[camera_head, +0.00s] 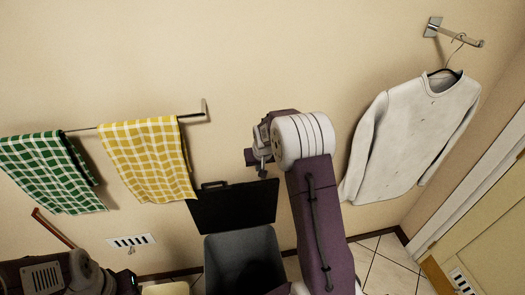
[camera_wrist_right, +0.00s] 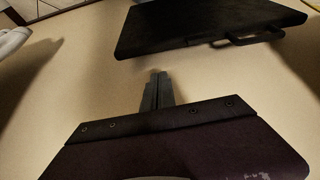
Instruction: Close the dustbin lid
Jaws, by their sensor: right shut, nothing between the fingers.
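The dustbin (camera_head: 262,242) is a grey, open-topped bin at the bottom centre of the head view, with a dark inside. Its black lid (camera_head: 237,207) stands raised behind the opening, against the wall side, with a handle at its upper left edge. In the wrist view the lid (camera_wrist_right: 205,22) is at the top right, its handle (camera_wrist_right: 250,39) facing my gripper. My right gripper (camera_head: 263,168) is just above the lid near the wall. In the wrist view its fingers (camera_wrist_right: 157,88) are together and empty, apart from the lid. My left arm shows at the lower left; its fingers cannot be made out.
A green checked towel (camera_head: 47,168) and a yellow one (camera_head: 150,158) hang on a wall rail left of the lid. A white shirt (camera_head: 415,125) hangs at the right. A door (camera_head: 480,225) is at the far right. Tiled floor (camera_head: 385,268) shows right of my arm.

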